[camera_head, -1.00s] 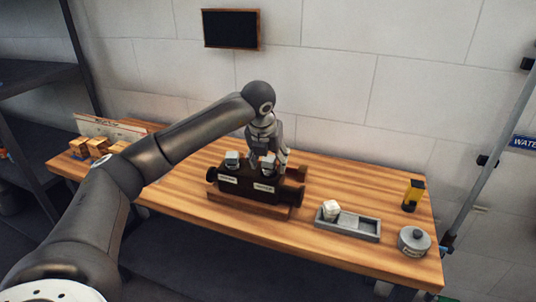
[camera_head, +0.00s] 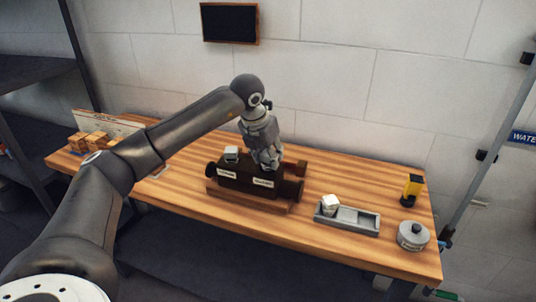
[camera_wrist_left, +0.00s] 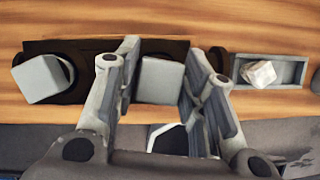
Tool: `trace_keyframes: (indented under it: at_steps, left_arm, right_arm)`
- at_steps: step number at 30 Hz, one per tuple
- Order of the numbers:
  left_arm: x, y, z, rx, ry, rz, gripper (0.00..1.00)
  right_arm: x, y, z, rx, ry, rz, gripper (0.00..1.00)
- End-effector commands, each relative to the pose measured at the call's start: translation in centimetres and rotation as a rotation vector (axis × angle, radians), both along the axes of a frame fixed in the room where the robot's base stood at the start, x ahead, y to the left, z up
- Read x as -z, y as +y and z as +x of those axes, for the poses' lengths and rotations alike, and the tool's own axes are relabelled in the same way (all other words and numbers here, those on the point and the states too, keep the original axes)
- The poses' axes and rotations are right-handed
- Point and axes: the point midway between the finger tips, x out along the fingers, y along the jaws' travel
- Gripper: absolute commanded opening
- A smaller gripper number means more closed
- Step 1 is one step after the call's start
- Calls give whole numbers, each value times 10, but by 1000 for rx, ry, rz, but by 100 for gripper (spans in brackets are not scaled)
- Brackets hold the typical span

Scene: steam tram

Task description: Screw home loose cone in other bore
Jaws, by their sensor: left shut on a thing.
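A dark brown valve body (camera_head: 237,180) with two bores on top rests on a wooden base on the bench. A grey square-headed cone (camera_head: 231,153) stands in its left bore; in the left wrist view this cone (camera_wrist_left: 40,79) is turned askew to the body. My left gripper (camera_head: 268,165) is at the right bore, pointing down. In the left wrist view its fingers stand either side of the right cone's square head (camera_wrist_left: 161,82), shut on it. The gripper hides this cone in the head view. The lower parts of both cones are hidden. My right gripper is not in view.
Wooden blocks (camera_head: 90,141) lie at the left end.

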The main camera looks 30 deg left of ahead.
Motion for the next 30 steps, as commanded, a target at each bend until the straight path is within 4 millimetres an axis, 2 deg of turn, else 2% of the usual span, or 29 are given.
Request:
trace_keyframes:
  at_steps: [4, 14, 24, 30]
  left_arm:
    - [-1, 0, 1, 75, -3, -1, 5]
    - [-2, 0, 1, 95, -4, -2, 5]
    - [-3, 0, 1, 366, -2, -2, 5]
    - [-2, 0, 1, 437, -4, -2, 5]
  right_arm:
    - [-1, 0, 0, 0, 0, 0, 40]
    - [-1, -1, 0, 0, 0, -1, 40]
    - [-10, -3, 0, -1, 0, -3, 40]
    - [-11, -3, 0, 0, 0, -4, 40]
